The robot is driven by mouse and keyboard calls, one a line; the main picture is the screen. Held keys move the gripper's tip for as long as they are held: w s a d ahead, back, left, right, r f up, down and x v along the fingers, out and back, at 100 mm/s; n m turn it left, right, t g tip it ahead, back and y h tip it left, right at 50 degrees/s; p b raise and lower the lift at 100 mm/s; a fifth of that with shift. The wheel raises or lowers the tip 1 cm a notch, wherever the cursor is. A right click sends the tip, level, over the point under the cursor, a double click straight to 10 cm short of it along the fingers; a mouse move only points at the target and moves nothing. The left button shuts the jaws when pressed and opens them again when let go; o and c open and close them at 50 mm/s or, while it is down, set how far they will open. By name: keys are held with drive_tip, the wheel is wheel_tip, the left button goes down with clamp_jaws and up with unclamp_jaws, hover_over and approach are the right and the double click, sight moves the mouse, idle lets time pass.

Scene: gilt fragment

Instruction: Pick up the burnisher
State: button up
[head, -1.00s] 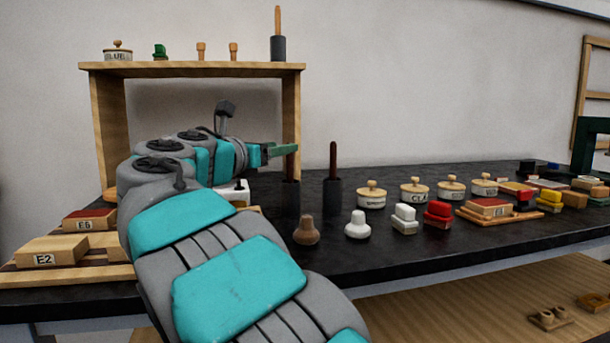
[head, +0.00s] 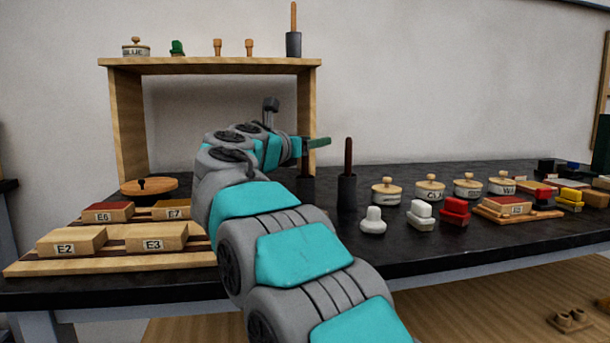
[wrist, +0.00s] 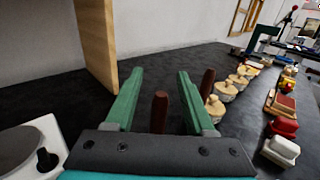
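Two dark cups stand on the black bench; I cannot tell which handled tool is the burnisher. One brown handle rises from the right-hand cup (head: 347,193); it is the upright handle (head: 348,156) in the head view. The left-hand cup (head: 305,190) is partly behind my arm. My gripper (head: 328,142) is above and between these cups in the head view. In the wrist view my gripper (wrist: 160,74) has its green fingers apart, with a brown handle (wrist: 160,112) showing between them, contact not visible. A second brown handle (wrist: 207,84) is just beyond the right finger.
A wooden shelf (head: 210,66) stands behind my arm, bearing a light-handled tool (head: 294,17) in a grey cup (head: 294,44). Lidded pots (head: 387,192), white and red stamps (head: 454,211) crowd the right. Labelled blocks (head: 72,240) lie at left.

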clamp_jaws()
idle(1.2)
